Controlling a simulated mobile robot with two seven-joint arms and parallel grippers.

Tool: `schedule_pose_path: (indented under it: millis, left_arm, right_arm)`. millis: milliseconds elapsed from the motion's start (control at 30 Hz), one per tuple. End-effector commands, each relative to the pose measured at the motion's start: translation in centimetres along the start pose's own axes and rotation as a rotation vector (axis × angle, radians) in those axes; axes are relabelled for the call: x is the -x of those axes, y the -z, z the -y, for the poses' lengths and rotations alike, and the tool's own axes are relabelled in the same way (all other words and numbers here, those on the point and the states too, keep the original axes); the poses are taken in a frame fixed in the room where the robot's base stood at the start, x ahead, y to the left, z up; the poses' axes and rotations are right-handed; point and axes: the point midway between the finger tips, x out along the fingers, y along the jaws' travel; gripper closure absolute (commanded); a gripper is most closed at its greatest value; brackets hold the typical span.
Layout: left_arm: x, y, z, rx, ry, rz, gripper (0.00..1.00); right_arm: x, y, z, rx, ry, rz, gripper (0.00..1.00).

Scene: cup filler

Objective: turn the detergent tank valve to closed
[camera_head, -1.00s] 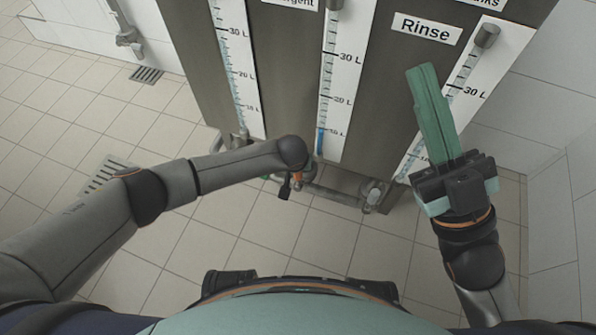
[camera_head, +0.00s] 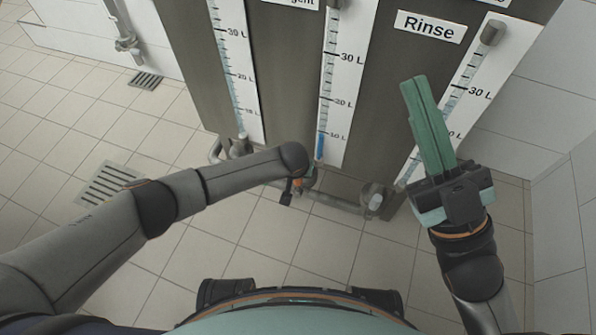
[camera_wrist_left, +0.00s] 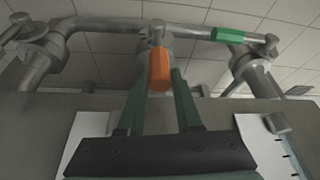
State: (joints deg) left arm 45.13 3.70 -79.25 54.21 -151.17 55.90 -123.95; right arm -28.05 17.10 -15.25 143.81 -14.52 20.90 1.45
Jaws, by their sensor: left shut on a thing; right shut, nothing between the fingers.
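The middle tank carries a partly cut-off label ending in "ergent" (camera_head: 290,3). Beneath its gauge (camera_head: 335,75) is a small orange valve handle (camera_head: 298,184), mostly hidden by my left arm in the head view. In the left wrist view the orange handle (camera_wrist_left: 160,72) stands between the two green fingers of my left gripper (camera_wrist_left: 157,88), which is shut on it. The valve body (camera_wrist_left: 156,35) sits on the metal pipe behind it. My right gripper (camera_head: 413,82) is shut and empty, fingers pointing up, in front of the Rinse tank's gauge.
A green valve handle (camera_wrist_left: 229,35) lies along the pipe (camera_wrist_left: 110,27) to the right in the left wrist view. The Rinse label (camera_head: 429,26) is on the right tank. Floor drains (camera_head: 107,184) and open tiled floor lie to the left. A tiled wall (camera_head: 560,225) is at the right.

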Motion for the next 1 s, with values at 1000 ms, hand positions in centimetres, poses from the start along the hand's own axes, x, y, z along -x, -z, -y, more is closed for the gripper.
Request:
schedule_pose_path:
  millis: [1000]
  left_arm:
    - [-0.01,0.0,0.12,0.0,0.003,0.001,1.0]
  right_arm:
    - [0.08,-0.04,0.06,0.005,0.008,0.001,1.0]
